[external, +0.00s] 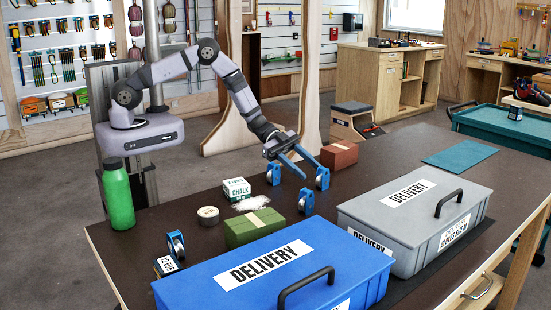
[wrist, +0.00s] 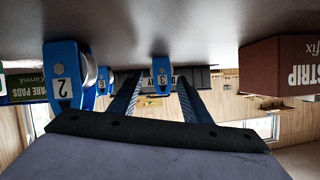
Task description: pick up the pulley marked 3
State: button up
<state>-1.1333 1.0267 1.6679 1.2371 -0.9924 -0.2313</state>
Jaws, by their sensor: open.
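The pulley marked 3 (wrist: 161,75) is blue and shows between my open fingers in the wrist view, which looks upside down, with the tabletop above. It appears to be the upright blue pulley (external: 322,180) just beyond my fingertips in the external view. My gripper (external: 312,172) is open and empty, low over the dark table. Its two fingers also show in the wrist view (wrist: 160,88). I cannot tell whether the fingertips reach beside the pulley. A pulley marked 2 (wrist: 63,80) stands close on the left in the wrist view; it appears to be the left pulley (external: 273,174).
Another blue pulley (external: 306,203) stands nearby, and one (external: 176,246) farther left. A red-brown block (external: 339,155) is beside my gripper. A chalk box (external: 236,188), green block (external: 254,229), blue delivery box (external: 230,296), grey delivery box (external: 415,250) and green bottle (external: 118,195) surround them.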

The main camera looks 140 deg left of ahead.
aim_at(317, 176)
jog(key=shift+w+f+p, duration=0.1)
jog(key=shift+w+p, duration=0.25)
jog(key=shift+w, duration=0.15)
jog(key=shift+a+p+x, duration=0.2)
jog(key=shift+p+x, duration=0.4)
jog(key=shift+x, duration=1.45)
jog(key=shift+f, duration=0.1)
jog(key=c, duration=0.9)
